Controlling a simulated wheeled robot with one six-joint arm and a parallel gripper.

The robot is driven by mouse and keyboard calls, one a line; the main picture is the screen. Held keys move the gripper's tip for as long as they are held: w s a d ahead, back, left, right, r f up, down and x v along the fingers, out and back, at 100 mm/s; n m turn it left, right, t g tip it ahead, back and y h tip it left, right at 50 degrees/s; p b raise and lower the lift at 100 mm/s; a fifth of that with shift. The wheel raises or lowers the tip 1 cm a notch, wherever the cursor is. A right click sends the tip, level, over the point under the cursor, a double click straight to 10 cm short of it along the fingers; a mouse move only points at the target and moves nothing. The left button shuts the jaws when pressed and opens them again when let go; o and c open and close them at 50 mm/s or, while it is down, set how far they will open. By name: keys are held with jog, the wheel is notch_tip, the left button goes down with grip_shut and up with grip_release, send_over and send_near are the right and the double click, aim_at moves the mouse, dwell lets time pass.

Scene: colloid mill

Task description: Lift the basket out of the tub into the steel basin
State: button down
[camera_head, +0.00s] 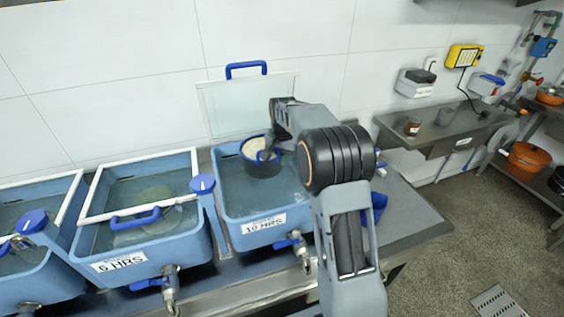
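The basket (262,168) is a dark blue round container with pale contents. It is at the tub labelled "10 HRS" (253,224), over or in its water; how deep it sits I cannot tell. My gripper (272,152) is at the basket's right rim, partly hidden by my own wrist and arm. Whether its fingers are closed on the rim does not show clearly. A steel counter with a basin-like top (445,132) stands against the wall at the right; I cannot tell if it is the steel basin.
A "6 HRS" tub (135,254) with a white-framed lid stands left, another tub beyond it. A clear lid with a blue handle (246,68) leans on the wall. A brown jar (412,126) stands on the right counter. Taps (303,254) jut forward. Floor at right is open.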

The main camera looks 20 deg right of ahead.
notch_tip(320, 180, up, 8)
jog(key=p, duration=0.6)
jog(key=shift+r, duration=0.15)
jog(key=shift+d, duration=0.1)
